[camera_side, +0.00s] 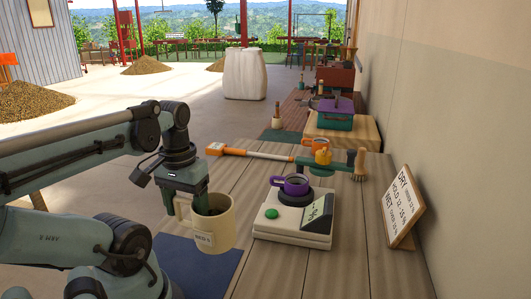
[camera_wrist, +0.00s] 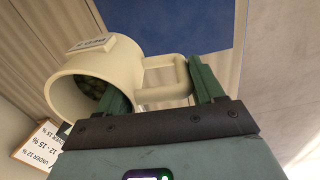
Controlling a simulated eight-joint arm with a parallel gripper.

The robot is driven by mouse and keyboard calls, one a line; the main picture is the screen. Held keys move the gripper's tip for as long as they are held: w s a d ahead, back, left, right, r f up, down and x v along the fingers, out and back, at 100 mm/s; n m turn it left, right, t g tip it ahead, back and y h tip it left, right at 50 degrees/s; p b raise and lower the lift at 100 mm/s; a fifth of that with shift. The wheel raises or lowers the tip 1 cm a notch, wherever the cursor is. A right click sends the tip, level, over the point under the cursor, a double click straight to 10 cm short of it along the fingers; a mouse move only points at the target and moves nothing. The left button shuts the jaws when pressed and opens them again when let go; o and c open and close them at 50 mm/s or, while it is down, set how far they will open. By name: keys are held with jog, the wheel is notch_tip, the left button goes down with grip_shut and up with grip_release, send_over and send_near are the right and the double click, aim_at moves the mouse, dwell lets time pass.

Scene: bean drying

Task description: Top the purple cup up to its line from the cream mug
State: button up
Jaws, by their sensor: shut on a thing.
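In the wrist view my gripper (camera_wrist: 160,92) is shut on the handle of the cream mug (camera_wrist: 130,62), with one green finger at the mouth side. The purple cup (camera_side: 291,186) stands upright on a dark ring on the white scale (camera_side: 290,222), right of the mug and apart from it. Its line and fill level are too small to tell.
A sign board (camera_side: 401,208) leans by the wall at right. The blue mat (camera_side: 190,262) lies at the table's front left.

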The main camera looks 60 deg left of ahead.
jog(key=shift+s+a+f, duration=0.75)
jog(key=shift+a+f, duration=0.4)
jog(key=shift+f, duration=0.3)
jog(key=shift+s+a+f, duration=0.8)
jog(key=shift+a+f, duration=0.4)
jog(key=shift+f, duration=0.25)
jog(key=shift+s+a+f, duration=0.75)
jog(key=shift+a+f, duration=0.4)
jog(key=shift+f, duration=0.3)
jog(key=shift+f, duration=0.1)
jog(key=shift+f, duration=0.1)
jog(key=o, duration=1.4)
